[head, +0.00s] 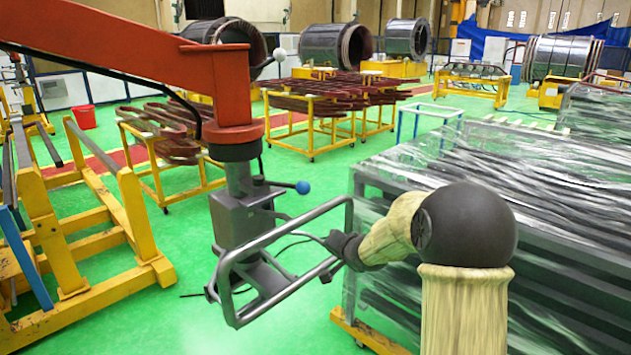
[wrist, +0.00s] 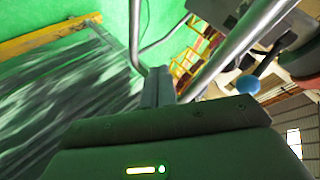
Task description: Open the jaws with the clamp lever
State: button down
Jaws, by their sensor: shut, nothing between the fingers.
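A grey clamp tool (head: 235,215) hangs from the end of a red boom. A short lever with a blue ball knob (head: 303,187) sticks out from its right side. The knob also shows in the wrist view (wrist: 247,85), right of my fingers. A grey tubular handle frame (head: 290,220) surrounds the tool's lower front. My gripper (head: 332,243) is shut and empty at the right end of this frame, below and right of the blue knob. In the wrist view my shut fingers (wrist: 158,85) lie close to the frame's tubes; contact is unclear. I cannot make out the jaws clearly.
A plastic-wrapped rack (head: 450,170) stands close on the right, beside my arm. A yellow stand (head: 90,220) is at the left. The red boom (head: 130,60) crosses the upper left, with a second ball-ended lever (head: 279,54). Green floor lies open below the tool.

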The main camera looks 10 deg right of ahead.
jog(key=w+d+r+m+t+y+p, duration=0.2)
jog(key=w+d+r+m+y, duration=0.1)
jog(key=w+r, duration=0.25)
jog(key=w+d+r+m+t+y+p, duration=0.2)
jog(key=w+d+r+m+y, duration=0.15)
jog(key=w, duration=0.25)
jog(key=w+a+r+p, duration=0.1)
jog(key=w+a+p, duration=0.4)
jog(key=a, duration=0.3)
jog(key=shift+w+a+y, duration=0.25)
jog(key=shift+a+y, duration=0.1)
dwell(0.4)
jog(key=shift+w+n, duration=0.1)
jog(key=shift+n, duration=0.15)
jog(key=shift+d, duration=0.2)
